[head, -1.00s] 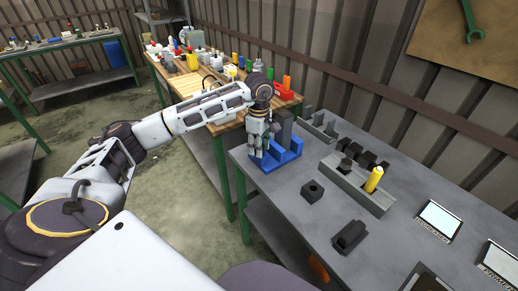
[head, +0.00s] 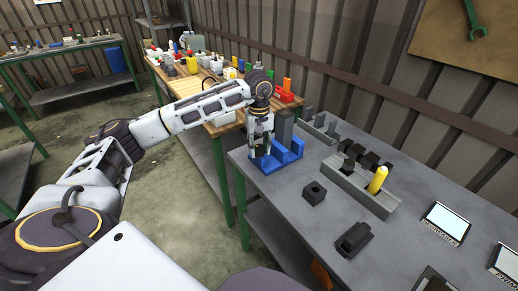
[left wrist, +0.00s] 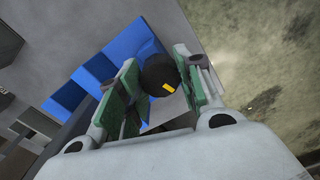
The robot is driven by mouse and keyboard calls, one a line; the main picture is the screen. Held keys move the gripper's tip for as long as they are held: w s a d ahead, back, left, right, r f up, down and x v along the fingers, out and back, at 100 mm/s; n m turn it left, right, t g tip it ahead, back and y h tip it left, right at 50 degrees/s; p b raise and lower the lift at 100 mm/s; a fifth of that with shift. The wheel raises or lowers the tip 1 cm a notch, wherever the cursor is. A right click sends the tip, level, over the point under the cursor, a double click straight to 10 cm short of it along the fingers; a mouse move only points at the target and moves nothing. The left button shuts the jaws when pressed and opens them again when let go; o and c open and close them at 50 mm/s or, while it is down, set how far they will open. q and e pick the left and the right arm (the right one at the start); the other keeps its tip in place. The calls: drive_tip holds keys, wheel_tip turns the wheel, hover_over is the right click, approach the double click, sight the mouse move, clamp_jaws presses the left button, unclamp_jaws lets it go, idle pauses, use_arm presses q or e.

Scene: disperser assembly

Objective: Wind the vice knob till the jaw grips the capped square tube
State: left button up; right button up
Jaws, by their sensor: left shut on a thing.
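The blue vice (head: 291,153) stands near the left edge of the grey table; part of it shows in the left wrist view (left wrist: 120,60). A dark grey square tube (head: 285,124) stands upright at the vice, partly behind my gripper. Its cap and any gap to the jaw cannot be made out. My left gripper (head: 261,153) points down at the vice's left end. In the left wrist view its green-padded fingers (left wrist: 158,88) are shut on the round black knob (left wrist: 157,72), which has a yellow mark. My right gripper is not in view.
A black square block (head: 314,193) and a dark holder (head: 353,240) lie on the grey table. A grey tray (head: 350,184) with a yellow bottle (head: 378,180) is to the right. A wooden table (head: 222,122) with several coloured items is behind.

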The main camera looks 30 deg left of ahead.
use_arm(q)
drive_tip(key=shift+m, duration=0.8)
drive_tip(key=shift+m+b, duration=0.4)
drive_tip(key=shift+m, duration=1.5)
drive_tip(key=shift+m+b, duration=0.3)
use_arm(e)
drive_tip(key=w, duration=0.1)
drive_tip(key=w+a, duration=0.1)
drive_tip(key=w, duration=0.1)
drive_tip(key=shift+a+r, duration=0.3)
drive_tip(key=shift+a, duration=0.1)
use_arm(q)
drive_tip(key=o, duration=0.7)
drive_tip(key=shift+o, duration=0.2)
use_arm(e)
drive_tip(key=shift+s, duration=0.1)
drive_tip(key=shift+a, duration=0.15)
